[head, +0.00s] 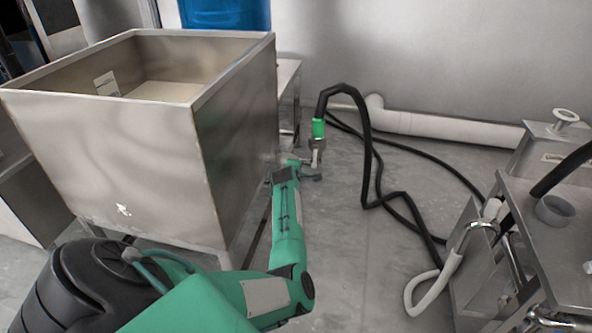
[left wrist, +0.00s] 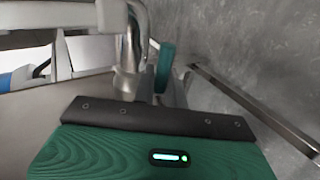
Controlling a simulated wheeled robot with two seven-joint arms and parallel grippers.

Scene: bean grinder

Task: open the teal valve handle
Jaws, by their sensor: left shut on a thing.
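The teal valve handle (left wrist: 166,62) shows in the left wrist view as a short upright bar beside a shiny metal pipe (left wrist: 134,40). My left gripper (left wrist: 160,88) is shut on the handle, with its fingers partly hidden by the dark edge of the gripper body. In the head view my left gripper (head: 312,174) is at the right side of the steel bin (head: 110,150), low by a metal fitting (head: 317,146) under a green hose coupling (head: 318,128). The handle cannot be made out clearly there. My right gripper is not in view.
A black hose (head: 367,150) rises from the coupling and loops down to the floor. A white pipe (head: 450,128) runs along the back wall. A steel machine (head: 570,240) stands at the right. The floor (head: 370,260) between bin and machine is mostly clear.

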